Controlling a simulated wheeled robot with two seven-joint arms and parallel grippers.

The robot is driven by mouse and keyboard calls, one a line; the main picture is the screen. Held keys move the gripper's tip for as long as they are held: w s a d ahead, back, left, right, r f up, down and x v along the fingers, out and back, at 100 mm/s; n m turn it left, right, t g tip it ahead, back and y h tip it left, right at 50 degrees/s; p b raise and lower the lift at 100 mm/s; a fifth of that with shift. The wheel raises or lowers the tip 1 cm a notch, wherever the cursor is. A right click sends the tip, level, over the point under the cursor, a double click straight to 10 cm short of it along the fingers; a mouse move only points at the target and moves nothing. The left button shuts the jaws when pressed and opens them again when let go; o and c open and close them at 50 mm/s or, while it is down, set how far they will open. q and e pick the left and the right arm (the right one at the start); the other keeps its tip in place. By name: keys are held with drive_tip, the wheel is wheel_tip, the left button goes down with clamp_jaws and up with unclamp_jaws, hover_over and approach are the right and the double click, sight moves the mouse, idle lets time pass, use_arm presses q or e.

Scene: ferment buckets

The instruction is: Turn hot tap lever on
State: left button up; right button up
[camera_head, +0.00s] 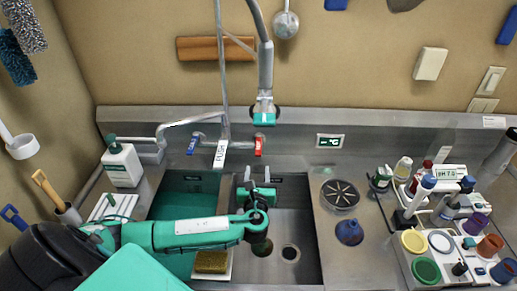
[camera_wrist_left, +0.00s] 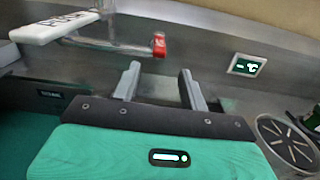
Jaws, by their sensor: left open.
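The red hot tap lever (camera_head: 258,145) hangs upright below the back ledge, right of the white PUSH tag (camera_head: 220,153). In the left wrist view the red lever (camera_wrist_left: 159,45) shows small, beyond the gap between my fingers, on the end of a metal pipe. The blue lever (camera_head: 192,146) is to its left. My left gripper (camera_head: 257,172) is over the sink, a little in front of and below the red lever, apart from it. Its two grey fingers (camera_wrist_left: 160,80) are open with nothing between them. My right gripper is not in view.
The steel sink basin (camera_head: 300,262) lies below my left arm, with a green-lined basin (camera_head: 185,200) to its left. A spray hose (camera_head: 265,80) hangs above the red lever. A temperature display (camera_head: 329,141) is on the back wall. Bottles and a rack (camera_head: 440,265) crowd the right.

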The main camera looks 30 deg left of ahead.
sight(258, 149)
use_arm(q)
drive_tip(key=p+x, duration=0.2)
drive_tip(key=x, duration=0.8)
drive_tip(key=shift+w+a+r+p, duration=0.15)
drive_tip(key=shift+w+a+p, duration=0.15)
drive_tip(key=shift+p, duration=0.1)
drive_tip(key=shift+w+a, duration=0.25)
drive_tip(key=shift+w, duration=0.2)
drive_tip(key=shift+w+a, duration=0.1)
drive_tip(key=c, duration=0.7)
clamp_jaws()
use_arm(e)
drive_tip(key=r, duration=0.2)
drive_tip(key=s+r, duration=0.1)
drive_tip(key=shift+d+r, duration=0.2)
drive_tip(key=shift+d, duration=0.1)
